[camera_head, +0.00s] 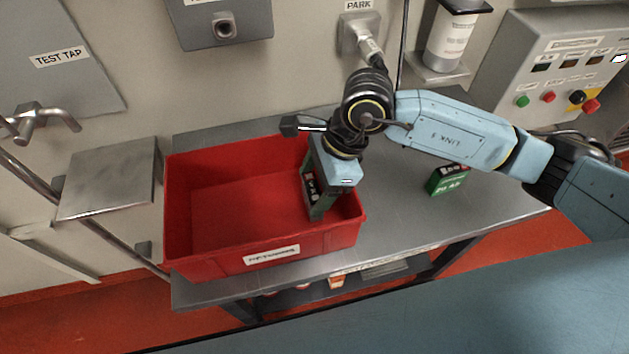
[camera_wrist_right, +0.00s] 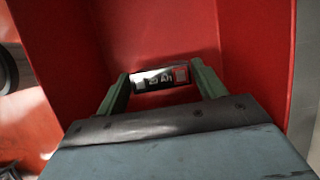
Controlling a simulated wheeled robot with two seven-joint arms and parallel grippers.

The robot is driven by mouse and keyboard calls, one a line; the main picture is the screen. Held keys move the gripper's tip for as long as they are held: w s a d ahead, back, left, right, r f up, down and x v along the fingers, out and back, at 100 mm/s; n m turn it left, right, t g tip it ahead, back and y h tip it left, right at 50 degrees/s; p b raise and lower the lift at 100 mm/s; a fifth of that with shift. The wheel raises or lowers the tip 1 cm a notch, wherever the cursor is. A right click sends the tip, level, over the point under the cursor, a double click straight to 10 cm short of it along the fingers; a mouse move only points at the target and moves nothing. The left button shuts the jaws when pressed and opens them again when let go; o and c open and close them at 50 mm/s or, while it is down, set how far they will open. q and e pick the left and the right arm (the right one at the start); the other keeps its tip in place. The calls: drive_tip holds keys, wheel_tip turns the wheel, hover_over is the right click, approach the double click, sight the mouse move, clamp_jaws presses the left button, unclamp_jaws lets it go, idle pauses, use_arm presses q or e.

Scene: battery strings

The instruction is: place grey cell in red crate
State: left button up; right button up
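The red crate (camera_head: 240,262) stands on the left part of the metal bench. My right gripper (camera_head: 314,190) points down inside the crate's right end. Its two green fingers are on either side of a dark cell, the grey cell (camera_head: 311,185), and appear to touch it. In the right wrist view the cell (camera_wrist_right: 160,79) shows its top with a white "25 Ah" label and a red patch, between the fingertips of the gripper (camera_wrist_right: 162,82). Red crate walls (camera_wrist_right: 255,50) surround it. Whether the cell touches the crate floor is hidden. My left gripper is not in view.
A green cell (camera_head: 447,180) stands on the bench (camera_head: 400,215) right of the crate, with clear bench around it. Behind are a wall-mounted PARK fitting (camera_head: 358,35), a bottle on a bracket (camera_head: 450,40) and a button panel (camera_head: 560,70). The crate's left part looks empty.

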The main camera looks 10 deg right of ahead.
drive_tip(key=shift+o, duration=1.4)
drive_tip(key=shift+r, duration=0.1)
drive_tip(key=v, duration=1.2)
drive_tip(key=shift+r, duration=0.1)
